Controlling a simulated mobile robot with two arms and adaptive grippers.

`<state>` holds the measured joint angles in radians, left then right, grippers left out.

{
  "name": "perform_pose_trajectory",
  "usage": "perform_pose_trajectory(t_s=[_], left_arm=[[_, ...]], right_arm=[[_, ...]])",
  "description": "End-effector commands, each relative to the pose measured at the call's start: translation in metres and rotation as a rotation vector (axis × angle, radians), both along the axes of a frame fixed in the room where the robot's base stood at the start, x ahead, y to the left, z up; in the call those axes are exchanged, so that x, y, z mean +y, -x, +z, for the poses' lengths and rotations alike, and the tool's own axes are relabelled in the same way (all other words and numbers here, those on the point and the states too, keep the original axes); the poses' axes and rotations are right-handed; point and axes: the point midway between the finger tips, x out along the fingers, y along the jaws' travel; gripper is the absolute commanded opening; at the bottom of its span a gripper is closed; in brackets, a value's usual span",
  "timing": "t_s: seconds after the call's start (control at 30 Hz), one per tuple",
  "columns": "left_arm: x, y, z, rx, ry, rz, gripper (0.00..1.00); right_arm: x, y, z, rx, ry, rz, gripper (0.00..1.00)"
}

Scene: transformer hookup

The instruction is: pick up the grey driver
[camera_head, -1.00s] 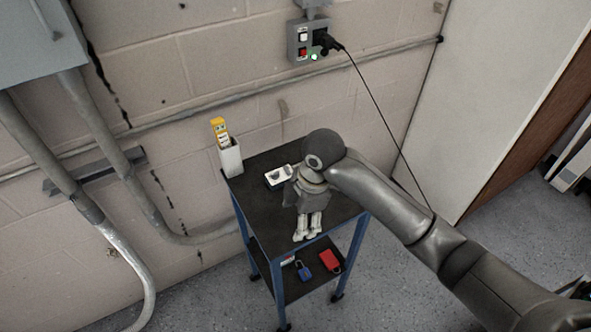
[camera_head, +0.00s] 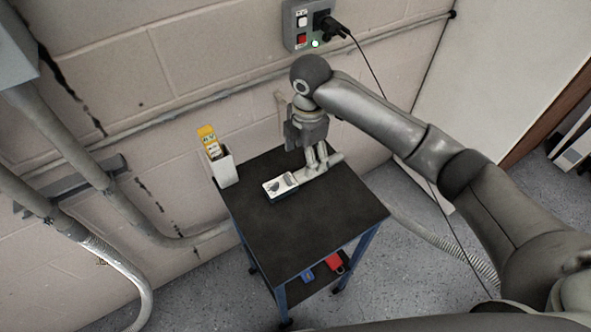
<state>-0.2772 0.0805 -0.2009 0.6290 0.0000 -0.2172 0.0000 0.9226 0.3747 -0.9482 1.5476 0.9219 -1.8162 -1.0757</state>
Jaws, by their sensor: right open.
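My right gripper (camera_head: 316,165) is at the back of the dark cart top, pointing down, with its two light fingers apart. A pale grey rod-like thing (camera_head: 334,161), which looks like the grey driver, lies at the fingertips. It is partly hidden by the fingers. I cannot tell whether the fingers touch it or straddle it. Its left end is close to a small white and dark box (camera_head: 279,187). My left gripper is not in view.
The cart's dark top (camera_head: 310,225) is clear in front. A white holder (camera_head: 223,168) with a yellow item (camera_head: 208,139) stands at its back left corner. A red thing (camera_head: 334,262) and a blue thing (camera_head: 308,275) lie on the lower shelf. A wall outlet box (camera_head: 309,25) with a black plug hangs behind.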

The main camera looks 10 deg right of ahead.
Motion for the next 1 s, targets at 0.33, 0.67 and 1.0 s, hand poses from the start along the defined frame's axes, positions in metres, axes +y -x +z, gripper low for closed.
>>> perform_pose_trajectory(t_s=[0.33,0.67,1.0], left_arm=[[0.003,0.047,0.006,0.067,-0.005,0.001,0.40],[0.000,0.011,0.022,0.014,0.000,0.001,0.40],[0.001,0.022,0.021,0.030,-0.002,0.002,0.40]], right_arm=[[0.003,-0.002,-0.035,0.001,-0.001,0.000,0.68],[0.008,-0.005,-0.078,-0.001,0.001,-0.001,0.68],[0.008,-0.005,-0.082,-0.003,0.000,0.000,0.59]])
